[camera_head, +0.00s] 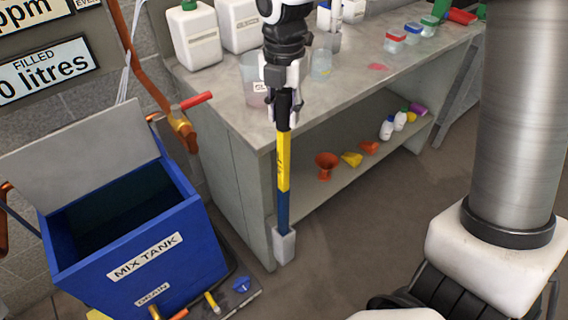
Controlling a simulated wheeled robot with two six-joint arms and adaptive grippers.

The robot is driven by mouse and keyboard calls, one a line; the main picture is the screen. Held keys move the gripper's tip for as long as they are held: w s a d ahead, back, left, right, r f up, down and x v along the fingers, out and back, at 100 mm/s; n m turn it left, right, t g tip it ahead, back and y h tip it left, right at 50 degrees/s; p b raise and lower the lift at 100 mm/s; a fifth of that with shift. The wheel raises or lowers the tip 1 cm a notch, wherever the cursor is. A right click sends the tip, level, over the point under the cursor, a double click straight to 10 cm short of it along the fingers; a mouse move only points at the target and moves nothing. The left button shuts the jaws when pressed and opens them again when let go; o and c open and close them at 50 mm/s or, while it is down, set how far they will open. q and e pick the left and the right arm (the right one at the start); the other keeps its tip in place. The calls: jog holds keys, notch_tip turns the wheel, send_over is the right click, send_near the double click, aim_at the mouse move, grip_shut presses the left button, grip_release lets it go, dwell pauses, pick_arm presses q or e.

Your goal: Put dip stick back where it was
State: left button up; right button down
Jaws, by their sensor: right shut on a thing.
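The dip stick (283,160) hangs upright in front of the bench's left front corner. It has a dark top, a yellow middle and a blue lower part. A pale grey block (284,246) is at its bottom end; I cannot tell whether it is part of the stick or a holder around it. My right gripper (284,103) comes down from the top and is shut on the stick's dark top. My left gripper is not in view. The blue mix tank (100,238) stands left of the stick, with its grey lid (80,150) raised.
The grey bench (235,100) carries white jugs (194,35), a clear beaker (252,72) and small lidded tubs (395,42). Its lower shelf holds funnels (326,163) and small bottles (387,128). Floor right of the stick is clear.

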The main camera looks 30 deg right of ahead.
aim_at(284, 162)
notch_tip(284, 162, down, 15)
jog(key=b, duration=0.2)
jog(key=shift+r+b, duration=0.2)
jog(key=shift+b, duration=0.2)
jog(key=shift+w, duration=0.1)
jog(key=c, duration=1.2)
grip_release()
jog(key=o, duration=0.4)
jog(key=shift+f, duration=0.1)
notch_tip(284, 162, up, 12)
jog(key=shift+r+p, duration=0.2)
jog(key=shift+p, duration=1.05)
